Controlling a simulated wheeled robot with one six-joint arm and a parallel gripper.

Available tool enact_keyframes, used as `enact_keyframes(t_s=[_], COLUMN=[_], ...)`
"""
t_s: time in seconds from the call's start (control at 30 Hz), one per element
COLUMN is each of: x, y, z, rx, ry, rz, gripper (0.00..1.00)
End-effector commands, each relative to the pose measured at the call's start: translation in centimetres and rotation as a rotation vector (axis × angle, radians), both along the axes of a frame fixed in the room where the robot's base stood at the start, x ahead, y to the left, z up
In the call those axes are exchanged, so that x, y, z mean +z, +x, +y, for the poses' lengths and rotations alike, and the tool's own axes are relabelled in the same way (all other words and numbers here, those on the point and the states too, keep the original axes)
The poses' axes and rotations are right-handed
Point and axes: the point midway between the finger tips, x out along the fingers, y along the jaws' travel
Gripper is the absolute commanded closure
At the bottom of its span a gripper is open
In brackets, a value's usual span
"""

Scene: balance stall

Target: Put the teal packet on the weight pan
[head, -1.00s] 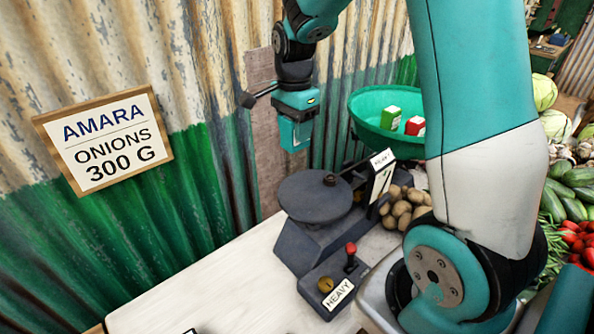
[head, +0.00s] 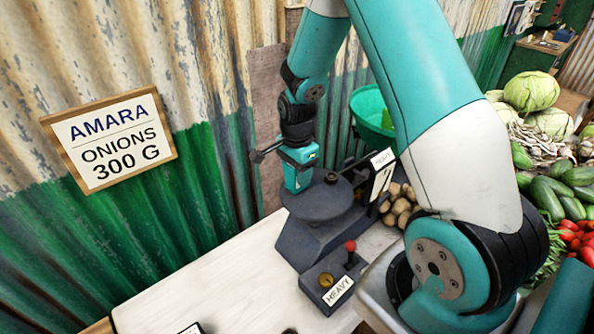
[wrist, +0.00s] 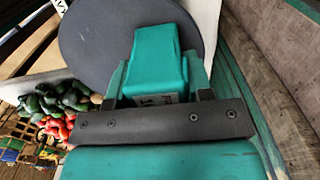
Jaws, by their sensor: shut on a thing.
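My gripper (head: 298,160) is shut on the teal packet, at the back-left side of the dark round weight pan (head: 322,205). In the wrist view, the teal packet (wrist: 158,62) sits between the two fingers of my gripper (wrist: 157,80), with the weight pan (wrist: 88,42) behind it. The packet's lower end (head: 296,183) overlaps the pan's far-left edge in the head view. I cannot tell whether it touches the pan.
The scale's green bowl (head: 369,108) is partly hidden by my arm. Potatoes (head: 400,208) lie beside the scale. A box with a red-knobbed lever and a HEAVY label (head: 338,291) stands in front. The white counter (head: 210,290) is clear at left.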

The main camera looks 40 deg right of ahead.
Motion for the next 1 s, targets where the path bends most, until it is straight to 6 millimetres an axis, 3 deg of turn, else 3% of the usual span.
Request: enact_keyframes(t_s=[0.1,0.13,0.23,0.63,1.0], x=[-0.3,-0.4,-0.3,0.6,8.2], y=[0.0,0.0,0.0,0.1,0.1], z=[0.0,0.0,0.0,0.0,0.0], rx=[0.0,0.0,0.0,0.0,0.0], ry=[0.0,0.0,0.0,-0.001,-0.002], rz=[0.0,0.0,0.0,-0.003,-0.006], gripper=[0.81,0.51,0.28,0.28,0.28])
